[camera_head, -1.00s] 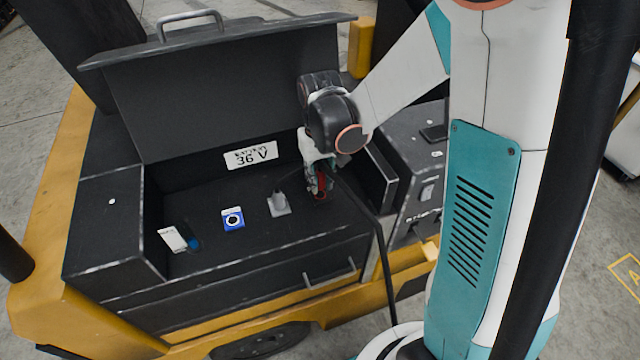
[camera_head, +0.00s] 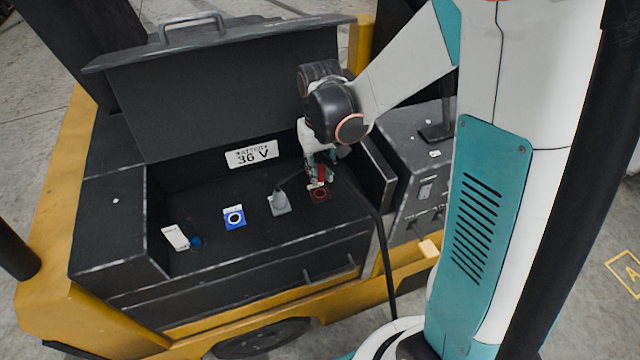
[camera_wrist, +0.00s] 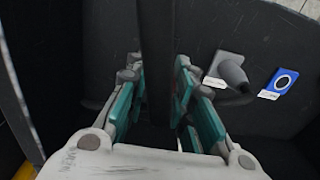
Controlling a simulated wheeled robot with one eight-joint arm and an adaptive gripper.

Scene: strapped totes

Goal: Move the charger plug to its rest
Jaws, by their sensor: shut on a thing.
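My gripper (camera_head: 318,178) is shut on the charger plug (camera_head: 321,172), of which a small red part shows between the fingers. It is just above a red-ringed socket (camera_head: 319,194) in the open battery bay. A black cable (camera_head: 385,255) runs from the gripper down to the right, toward my base. In the wrist view, a dark upright bar (camera_wrist: 156,60) stands between the teal fingers of my gripper (camera_wrist: 157,85) and hides the plug's tip. I cannot tell for sure which thing is the rest; a dark bracket (camera_head: 437,132) stands on the right-hand box.
The raised lid (camera_head: 220,105) stands behind. A bay side wall (camera_head: 377,170) is close on the right.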

